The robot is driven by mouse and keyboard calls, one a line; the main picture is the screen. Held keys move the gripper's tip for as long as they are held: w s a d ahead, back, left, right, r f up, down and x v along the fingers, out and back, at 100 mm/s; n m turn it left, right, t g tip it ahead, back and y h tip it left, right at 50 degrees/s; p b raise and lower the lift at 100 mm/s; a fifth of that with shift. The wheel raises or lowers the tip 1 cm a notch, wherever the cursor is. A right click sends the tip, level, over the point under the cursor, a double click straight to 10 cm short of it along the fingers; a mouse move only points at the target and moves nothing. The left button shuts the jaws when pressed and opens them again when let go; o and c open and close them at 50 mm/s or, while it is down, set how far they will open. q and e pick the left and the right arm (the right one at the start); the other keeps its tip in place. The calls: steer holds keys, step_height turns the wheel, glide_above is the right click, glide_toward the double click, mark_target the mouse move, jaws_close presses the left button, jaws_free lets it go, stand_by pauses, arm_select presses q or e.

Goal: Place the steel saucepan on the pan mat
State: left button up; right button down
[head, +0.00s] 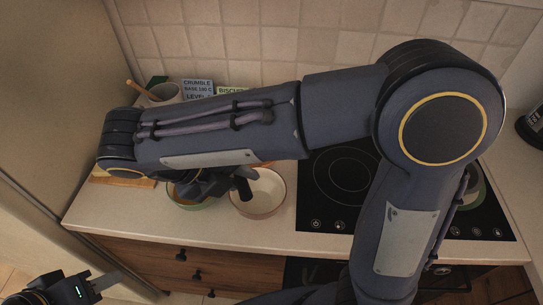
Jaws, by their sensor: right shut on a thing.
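My right arm reaches across the view, and its gripper (226,185) shows as a dark shape below the forearm, over the bowls. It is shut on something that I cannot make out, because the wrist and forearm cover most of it. I cannot pick out the steel saucepan or the pan mat for certain. A round thing (474,184) on the right of the hob is mostly behind my arm. My left gripper (103,287) is at the bottom left corner, low in front of the cabinets and away from the counter. Whether its jaws are open is unclear.
A cream bowl (269,192) and a green bowl (192,205) stand on the counter (150,218). The black hob (326,205) is to their right. A wooden board (121,181), a crock (166,92) and labelled packets (197,87) are behind. The front counter strip is clear.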

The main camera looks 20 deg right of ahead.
steer(key=shift+w+d+f+p, duration=0.1)
steer(key=shift+w+d+f, duration=1.3)
steer(key=shift+f, duration=0.6)
steer(key=shift+w+d+f+p, duration=0.1)
steer(key=shift+w+d+f, duration=1)
steer(key=shift+d+f, duration=0.75)
steer(key=shift+w+d+f+p, duration=0.1)
steer(key=shift+w+d+f, duration=1.25)
steer(key=shift+f, duration=0.8)
steer(key=shift+s+f, duration=0.1)
steer(key=c, duration=1.3)
jaws_free()
